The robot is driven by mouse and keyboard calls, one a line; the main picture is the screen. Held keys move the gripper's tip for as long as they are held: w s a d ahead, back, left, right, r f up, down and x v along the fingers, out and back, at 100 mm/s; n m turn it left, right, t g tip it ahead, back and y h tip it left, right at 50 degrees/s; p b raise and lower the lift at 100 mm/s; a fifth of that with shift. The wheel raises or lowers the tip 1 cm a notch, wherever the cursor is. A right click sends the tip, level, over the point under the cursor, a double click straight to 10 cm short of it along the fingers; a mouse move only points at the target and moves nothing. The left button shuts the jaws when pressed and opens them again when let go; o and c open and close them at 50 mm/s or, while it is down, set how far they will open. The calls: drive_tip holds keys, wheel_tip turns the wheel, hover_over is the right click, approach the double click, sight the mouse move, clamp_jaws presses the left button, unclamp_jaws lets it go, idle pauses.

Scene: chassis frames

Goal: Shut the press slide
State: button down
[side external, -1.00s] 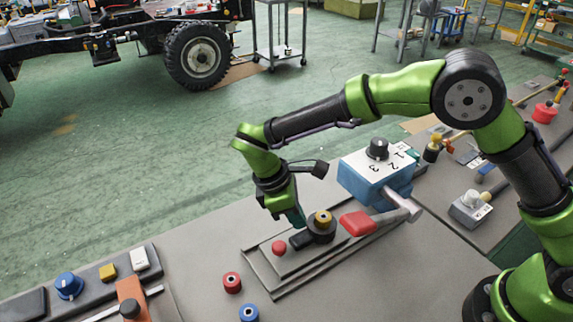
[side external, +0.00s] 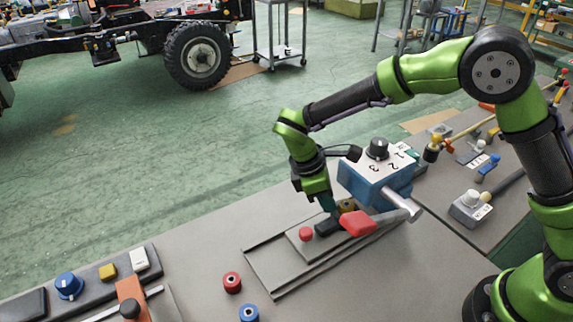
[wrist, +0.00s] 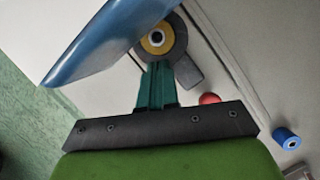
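The press has a blue head (side external: 370,182) with a numbered dial and a red-handled lever (side external: 357,223). Below it, the slide plate (side external: 317,249) lies on a railed grey base (side external: 265,264). The plate carries a red knob (side external: 306,234) and a dark round fixture with a yellow ring (side external: 346,205), partly hidden by the lever. My gripper (side external: 329,205) is low beside the fixture, in front of the head. In the wrist view, its green fingers (wrist: 157,72) look together, with tips at the round fixture's edge (wrist: 177,64); nothing shows between them.
The blue head (wrist: 115,35) is close to my fingers in the wrist view. A red ring (side external: 232,282) and a blue ring (side external: 249,313) stand left of the base. A control panel (side external: 95,285) lies farther left.

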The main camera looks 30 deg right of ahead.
drive_tip(key=shift+s+f, duration=0.1)
drive_tip(key=shift+f, duration=0.05)
drive_tip(key=w+a, duration=0.2)
drive_tip(key=a, duration=0.1)
drive_tip(key=shift+a, duration=0.25)
drive_tip(key=v, duration=1)
drive_tip(key=s+a+f+n+t, duration=0.1)
drive_tip(key=s+a+f+n, duration=0.2)
drive_tip(key=a, duration=0.4)
drive_tip(key=s+a+f+n+t, duration=0.1)
drive_tip(key=s+a+n, duration=0.2)
drive_tip(key=s+a, duration=0.3)
drive_tip(key=shift+h, duration=0.3)
drive_tip(key=x, duration=0.6)
drive_tip(key=w+a+x, duration=0.1)
drive_tip(key=x, duration=0.2)
drive_tip(key=shift+a+f, duration=0.1)
drive_tip(key=shift+f, duration=0.1)
drive_tip(key=d, duration=0.3)
drive_tip(key=shift+d+r, duration=0.1)
drive_tip(key=shift+r, duration=0.15)
drive_tip(key=shift+d, duration=0.35)
